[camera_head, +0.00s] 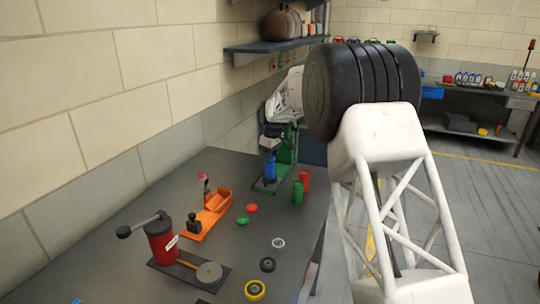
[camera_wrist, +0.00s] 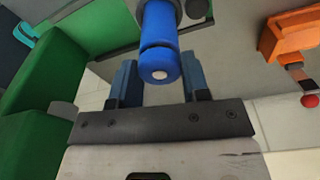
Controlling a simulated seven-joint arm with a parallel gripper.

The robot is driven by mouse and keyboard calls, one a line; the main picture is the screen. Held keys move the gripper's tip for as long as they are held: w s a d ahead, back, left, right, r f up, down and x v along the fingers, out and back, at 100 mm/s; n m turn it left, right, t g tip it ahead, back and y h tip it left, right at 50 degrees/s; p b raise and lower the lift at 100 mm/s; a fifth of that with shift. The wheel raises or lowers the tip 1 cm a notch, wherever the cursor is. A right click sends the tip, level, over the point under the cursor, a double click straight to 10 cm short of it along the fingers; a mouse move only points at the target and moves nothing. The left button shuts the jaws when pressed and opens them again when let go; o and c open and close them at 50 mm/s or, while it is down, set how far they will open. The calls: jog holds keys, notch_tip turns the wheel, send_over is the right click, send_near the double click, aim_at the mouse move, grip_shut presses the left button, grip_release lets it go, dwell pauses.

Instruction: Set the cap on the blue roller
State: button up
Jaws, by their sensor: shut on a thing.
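The blue roller (camera_head: 270,172) stands upright on the green fixture (camera_head: 286,145) at the back of the bench. It shows in the wrist view (camera_wrist: 159,22) at the top centre. A blue cap (camera_wrist: 159,66) with a pale centre sits between the fingers of my gripper (camera_wrist: 159,82), in line with the roller's end. A dark seam shows between cap and roller; I cannot tell whether they are touching or slightly apart. In the head view my gripper (camera_head: 268,150) is directly above the roller, shut on the cap, which it largely hides there.
A green roller (camera_head: 298,193) and a red roller (camera_head: 305,180) stand beside the fixture. Red (camera_head: 251,208) and green (camera_head: 242,221) caps and several rings lie on the bench. An orange device (camera_head: 210,215) and a red crank machine (camera_head: 161,241) stand to the left.

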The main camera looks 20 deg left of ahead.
jog(key=o, duration=1)
jog(key=shift+s+d+r, duration=0.1)
jog(key=shift+d+r, duration=0.05)
jog(key=shift+r, duration=1.15)
jog(key=shift+w+d+r, duration=0.1)
jog(key=shift+d+r, duration=0.05)
jog(key=shift+r, duration=1.1)
jog(key=shift+s+d+r, duration=0.1)
jog(key=shift+d+r, duration=0.05)
jog(key=shift+r, duration=1.15)
